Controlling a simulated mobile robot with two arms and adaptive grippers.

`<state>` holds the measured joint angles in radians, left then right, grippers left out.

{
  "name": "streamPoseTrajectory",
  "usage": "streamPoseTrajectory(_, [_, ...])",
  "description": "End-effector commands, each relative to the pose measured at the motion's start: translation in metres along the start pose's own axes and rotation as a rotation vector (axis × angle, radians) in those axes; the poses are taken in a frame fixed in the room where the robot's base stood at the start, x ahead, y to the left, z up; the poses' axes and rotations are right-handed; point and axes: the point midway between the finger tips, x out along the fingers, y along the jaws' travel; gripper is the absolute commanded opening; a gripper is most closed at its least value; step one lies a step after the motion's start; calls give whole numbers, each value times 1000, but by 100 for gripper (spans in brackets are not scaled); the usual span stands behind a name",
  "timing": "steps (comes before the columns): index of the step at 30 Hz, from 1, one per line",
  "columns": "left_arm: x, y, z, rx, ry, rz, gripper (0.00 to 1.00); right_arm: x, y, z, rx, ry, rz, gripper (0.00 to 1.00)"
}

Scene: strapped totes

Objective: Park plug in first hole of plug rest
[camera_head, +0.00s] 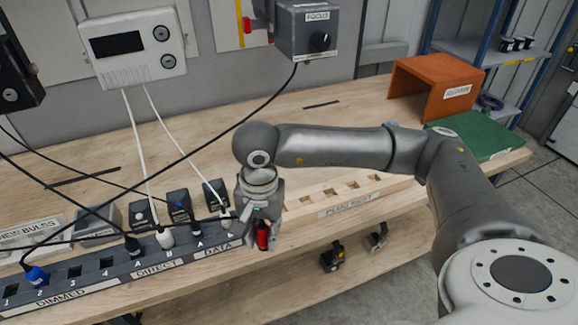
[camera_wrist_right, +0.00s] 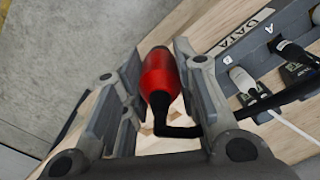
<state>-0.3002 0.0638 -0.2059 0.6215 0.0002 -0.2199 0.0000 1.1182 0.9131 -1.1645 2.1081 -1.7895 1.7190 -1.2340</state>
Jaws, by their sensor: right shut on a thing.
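My right gripper (camera_head: 260,228) is shut on a red plug (camera_head: 263,237), which shows low between the fingers. In the right wrist view the red plug (camera_wrist_right: 160,75) sits between the two fingers of my right gripper (camera_wrist_right: 158,60), with a black cable bending away from its end. The plug rest (camera_head: 350,196) is a light wooden block with several square holes along its top and a label on its front. The held plug is just left of the block, apart from its holes. All holes I can see look empty. My left gripper is not in view.
A socket strip (camera_head: 110,275) labelled DIMMED, DIRECT and DATA, with several plugs and cables, lies to the left. A black cable from the FOCUS box (camera_head: 308,30) hangs across the bench. An orange stand (camera_head: 432,85) and green mat (camera_head: 478,137) are at the right.

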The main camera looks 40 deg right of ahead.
Motion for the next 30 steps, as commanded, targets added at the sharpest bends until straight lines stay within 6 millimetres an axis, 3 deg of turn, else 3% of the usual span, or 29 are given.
streamPoseTrajectory(13, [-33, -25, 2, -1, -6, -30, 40, -10, -14, -61, 1163, -7, -11, 0])
streamPoseTrajectory(30, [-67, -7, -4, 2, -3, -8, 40, -7, -2, -138, 2621, 11, -3, 0])
